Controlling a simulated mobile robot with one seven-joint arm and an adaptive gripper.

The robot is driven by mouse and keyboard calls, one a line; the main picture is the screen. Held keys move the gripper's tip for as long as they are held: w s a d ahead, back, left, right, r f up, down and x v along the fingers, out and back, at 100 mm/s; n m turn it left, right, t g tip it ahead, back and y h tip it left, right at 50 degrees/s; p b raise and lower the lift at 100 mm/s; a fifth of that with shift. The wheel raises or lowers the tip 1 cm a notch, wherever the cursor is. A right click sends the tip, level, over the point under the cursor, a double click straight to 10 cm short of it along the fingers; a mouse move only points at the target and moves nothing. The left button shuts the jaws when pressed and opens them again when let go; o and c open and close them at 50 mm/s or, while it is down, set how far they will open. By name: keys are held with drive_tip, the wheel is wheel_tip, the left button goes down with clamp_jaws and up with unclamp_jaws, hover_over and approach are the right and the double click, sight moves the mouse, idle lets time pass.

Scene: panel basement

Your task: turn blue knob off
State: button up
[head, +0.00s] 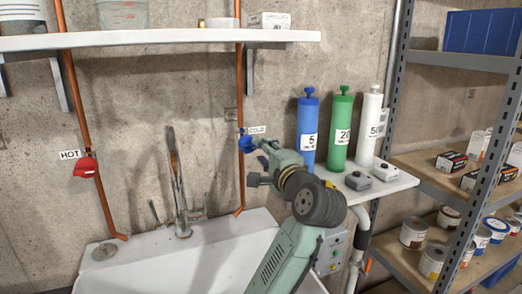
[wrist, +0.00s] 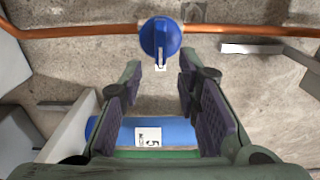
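The blue knob (head: 246,143) sits on the right copper pipe, beside a "COLD" label (head: 257,130). In the wrist view the blue knob (wrist: 160,38) is just beyond the fingertips, roughly centred between them. Its narrow grip ridge appears to run across the pipe there. My gripper (head: 258,169) is just below and right of the knob in the head view. In the wrist view my gripper (wrist: 160,75) is open, with nothing between its fingertips and a visible gap to the knob.
A red knob (head: 86,167) marked "HOT" is on the left pipe (head: 88,130). A sink (head: 215,250) lies below. Blue (head: 308,115), green (head: 341,130) and white (head: 370,125) cylinders stand on a ledge right of my gripper. A white shelf (head: 160,38) runs above.

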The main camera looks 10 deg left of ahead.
drive_tip(key=v, duration=0.9)
drive_tip(key=shift+s+d, duration=0.2)
drive_tip(key=shift+s, duration=0.05)
